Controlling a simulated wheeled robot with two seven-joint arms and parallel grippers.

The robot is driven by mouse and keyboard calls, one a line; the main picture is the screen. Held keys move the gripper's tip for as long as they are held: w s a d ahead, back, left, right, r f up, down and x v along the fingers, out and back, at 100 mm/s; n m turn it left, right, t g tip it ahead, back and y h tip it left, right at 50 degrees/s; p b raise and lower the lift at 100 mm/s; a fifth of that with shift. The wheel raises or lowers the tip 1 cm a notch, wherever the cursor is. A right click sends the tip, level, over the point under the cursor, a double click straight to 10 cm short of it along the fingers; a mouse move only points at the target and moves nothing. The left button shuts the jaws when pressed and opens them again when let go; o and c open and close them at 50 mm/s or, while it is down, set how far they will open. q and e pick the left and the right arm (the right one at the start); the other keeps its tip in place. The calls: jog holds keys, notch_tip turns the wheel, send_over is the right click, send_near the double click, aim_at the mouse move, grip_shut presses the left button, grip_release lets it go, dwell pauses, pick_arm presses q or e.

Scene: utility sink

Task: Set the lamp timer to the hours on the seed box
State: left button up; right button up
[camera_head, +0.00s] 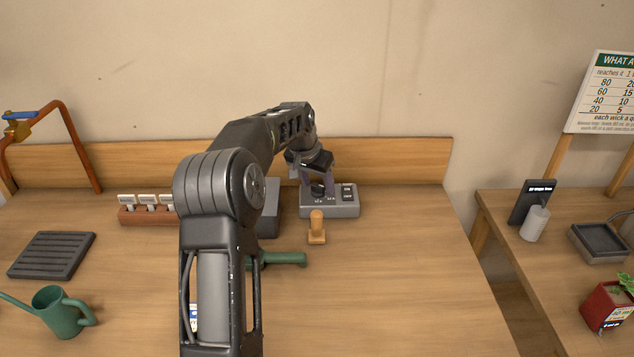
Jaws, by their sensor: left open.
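A grey timer-like box (345,210) with a dark knob and a small black label panel stands at the back of the wooden bench. My left gripper (318,186) points down over this box. Its fingers are open on either side of the dark knob (318,192); I cannot tell whether they touch it. The knob's setting is too small to read. I cannot pick out a seed box for sure; my left arm hides part of the bench. My right gripper is not in view.
A wooden peg (316,228) stands just in front of the grey box, near a green handled tool (285,258). A label rack (148,216), slatted tray (52,255) and green watering can (62,311) are left. The bench's right front is clear. A side table (510,212) stands right, beyond a gap.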

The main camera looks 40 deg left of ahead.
pick_arm(q)
jog(key=shift+r, duration=0.1)
jog(key=b+v, duration=0.1)
jog(key=v, duration=0.6)
jog(key=shift+r, duration=0.25)
jog(key=shift+s, duration=0.15)
